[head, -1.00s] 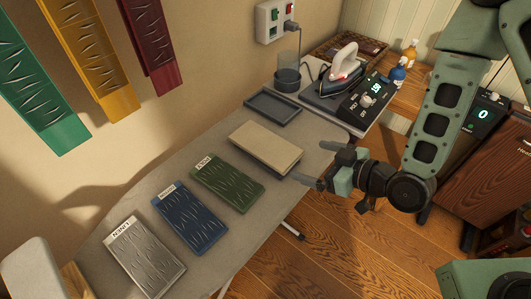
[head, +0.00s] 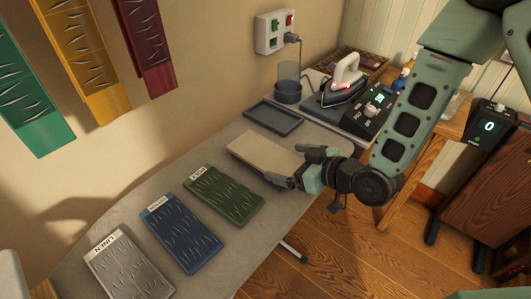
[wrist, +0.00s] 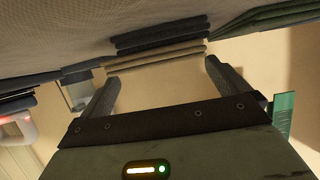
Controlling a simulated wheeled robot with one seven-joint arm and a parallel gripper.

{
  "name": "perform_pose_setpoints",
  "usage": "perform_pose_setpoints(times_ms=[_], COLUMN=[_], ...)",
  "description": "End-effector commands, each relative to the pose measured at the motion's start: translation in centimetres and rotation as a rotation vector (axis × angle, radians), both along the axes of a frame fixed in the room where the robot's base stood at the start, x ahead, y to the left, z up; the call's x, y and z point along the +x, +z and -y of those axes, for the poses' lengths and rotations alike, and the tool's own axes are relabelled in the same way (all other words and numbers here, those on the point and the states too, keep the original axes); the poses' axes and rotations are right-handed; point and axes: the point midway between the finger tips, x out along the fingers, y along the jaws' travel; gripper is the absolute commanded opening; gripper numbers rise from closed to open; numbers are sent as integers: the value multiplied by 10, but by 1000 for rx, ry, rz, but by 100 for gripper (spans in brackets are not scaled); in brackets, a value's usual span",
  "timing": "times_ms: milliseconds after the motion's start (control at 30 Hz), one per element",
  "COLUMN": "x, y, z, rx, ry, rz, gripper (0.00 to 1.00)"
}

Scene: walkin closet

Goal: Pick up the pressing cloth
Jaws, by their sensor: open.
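The beige folded cloth (head: 265,155), which looks like the pressing cloth, lies flat on the ironing board (head: 222,153). My gripper (head: 299,166) is at its right end in the head view, low over the board's edge. In the wrist view the picture is turned over. The layered edge of the cloth (wrist: 160,56), with dark layers against it, spans the gap between the two fingertips of my open gripper (wrist: 161,75). I cannot tell whether the fingers touch the cloth.
Green (head: 222,195), blue (head: 182,233) and grey (head: 130,267) labelled cloths lie in a row on the board. An empty dark tray (head: 273,117) is behind the beige cloth. An iron (head: 346,80) and a control box (head: 370,108) stand at the back right.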

Motion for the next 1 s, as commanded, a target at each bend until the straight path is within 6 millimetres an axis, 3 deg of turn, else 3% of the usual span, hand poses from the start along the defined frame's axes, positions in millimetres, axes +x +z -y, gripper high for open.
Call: perform_pose_setpoints(times_ms=[200,467,500,633,1000], x=[17,19,19,19,19], y=[-10,-13,-13,-13,-10], z=[-20,-23,-23,-23,-23], rx=[0,0,0,0,0], ry=[1,0,0,0,0], rz=[0,0,0,0,1], gripper=[100,100,97,64,60])
